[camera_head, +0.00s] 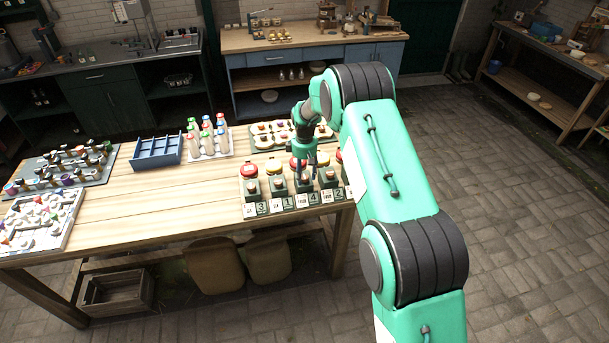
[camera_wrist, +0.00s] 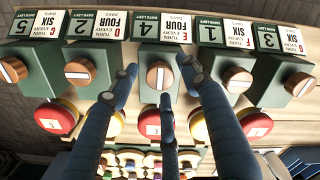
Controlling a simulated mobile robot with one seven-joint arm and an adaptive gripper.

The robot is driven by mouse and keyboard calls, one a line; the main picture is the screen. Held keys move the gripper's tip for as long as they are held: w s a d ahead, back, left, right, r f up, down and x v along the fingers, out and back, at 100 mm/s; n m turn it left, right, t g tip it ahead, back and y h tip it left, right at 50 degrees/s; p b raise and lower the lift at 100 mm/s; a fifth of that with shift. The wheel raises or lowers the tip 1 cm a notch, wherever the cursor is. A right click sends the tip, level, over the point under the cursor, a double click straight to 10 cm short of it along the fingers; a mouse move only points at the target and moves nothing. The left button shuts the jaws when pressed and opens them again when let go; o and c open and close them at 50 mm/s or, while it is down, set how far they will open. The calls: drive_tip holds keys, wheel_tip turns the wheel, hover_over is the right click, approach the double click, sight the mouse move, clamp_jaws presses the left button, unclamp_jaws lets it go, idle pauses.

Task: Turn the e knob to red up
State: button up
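The e knob (camera_wrist: 160,74) is a round copper-brown knob with a pale line across its face, on a dark green block in the middle of the row. The line looks near upright in the wrist view. Its card (camera_wrist: 162,27) reads E, FOUR and 4. My gripper (camera_wrist: 158,80) has three blue-grey fingers spread around the knob, two at its sides and one below it in the picture. Gaps show beside the knob, so it looks open. In the head view my gripper (camera_head: 305,170) is over the row of blocks and hides part of the knob.
Similar knobs stand close on both sides, including the F knob (camera_wrist: 236,80) and a knob to the left (camera_wrist: 80,72). Red and yellow lids (camera_wrist: 55,119) line the row behind the blocks. A blue divided tray (camera_head: 157,152) and a bottle rack (camera_head: 208,142) stand left on the table.

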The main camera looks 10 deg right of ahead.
sight(304, 176)
idle(0.3)
wheel_tip(304, 176, up, 12)
idle(0.7)
idle(0.3)
